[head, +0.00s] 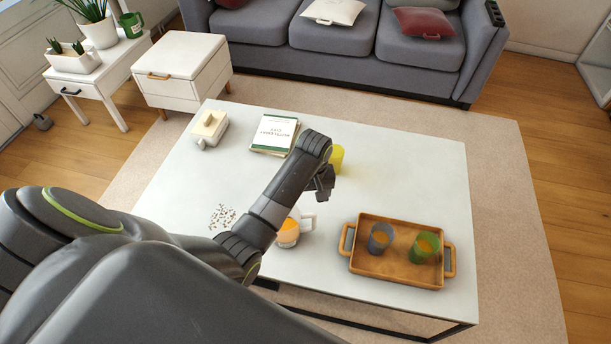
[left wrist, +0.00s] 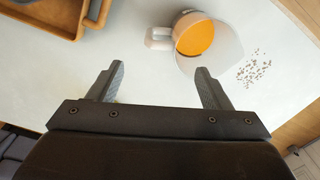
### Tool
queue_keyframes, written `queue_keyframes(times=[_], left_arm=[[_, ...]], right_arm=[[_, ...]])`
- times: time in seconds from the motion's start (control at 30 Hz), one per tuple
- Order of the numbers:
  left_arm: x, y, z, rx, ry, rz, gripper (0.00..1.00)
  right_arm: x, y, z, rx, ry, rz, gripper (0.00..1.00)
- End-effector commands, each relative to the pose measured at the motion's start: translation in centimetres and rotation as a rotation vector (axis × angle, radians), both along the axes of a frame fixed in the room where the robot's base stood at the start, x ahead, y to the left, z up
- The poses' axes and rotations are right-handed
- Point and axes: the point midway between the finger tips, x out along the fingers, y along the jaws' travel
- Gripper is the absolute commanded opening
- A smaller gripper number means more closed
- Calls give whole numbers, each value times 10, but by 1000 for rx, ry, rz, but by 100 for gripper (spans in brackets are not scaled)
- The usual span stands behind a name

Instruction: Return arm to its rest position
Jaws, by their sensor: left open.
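My left arm reaches in from the left over the white table (head: 205,168). My left gripper (head: 324,188) is above the middle of the table, seen side-on in the head view. In the left wrist view my left gripper (left wrist: 158,80) shows its two fingers spread wide with nothing between them. A white pitcher (head: 306,222) with orange contents stands below the gripper, partly hidden by my arm. In the left wrist view the pitcher (left wrist: 228,45) lies just beyond the fingertips, apart from them. My right gripper is not in view.
A wooden tray (head: 385,268) holds a grey cup (head: 380,238) and a green cup (head: 424,247). A yellow cup (head: 336,158) stands behind my wrist. Books (head: 274,134), a butter dish (head: 210,128) and scattered brown bits (head: 222,216) are on the table. The table's right side behind the tray is clear.

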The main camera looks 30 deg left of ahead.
Motion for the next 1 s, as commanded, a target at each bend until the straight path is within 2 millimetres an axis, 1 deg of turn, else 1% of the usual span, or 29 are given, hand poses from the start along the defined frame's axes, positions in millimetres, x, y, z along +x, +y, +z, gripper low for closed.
queue_keyframes(times=[0.23, 0.3, 0.37, 0.47, 0.57, 0.63, 0.8, 0.9, 1.0], left_arm=[[-1, 1, -1, 1, -1, -2, 72], [-7, 3, -3, 0, -7, -11, 72], [-17, 8, -7, 2, -17, -28, 72], [-45, 20, -13, 7, -49, -76, 72], [-82, 34, -15, 21, -91, -144, 72], [-108, 43, -13, 36, -121, -195, 72], [-171, 60, 4, 87, -185, -322, 72], [-198, 67, 17, 116, -212, -383, 72], [-219, 70, 29, 139, -230, -430, 72]], right_arm=[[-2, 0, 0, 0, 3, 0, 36], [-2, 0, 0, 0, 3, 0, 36], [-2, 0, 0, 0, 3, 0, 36], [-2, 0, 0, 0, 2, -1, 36], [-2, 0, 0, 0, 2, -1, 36], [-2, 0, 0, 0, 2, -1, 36], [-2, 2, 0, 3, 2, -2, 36], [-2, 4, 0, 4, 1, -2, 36], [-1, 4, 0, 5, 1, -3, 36]])
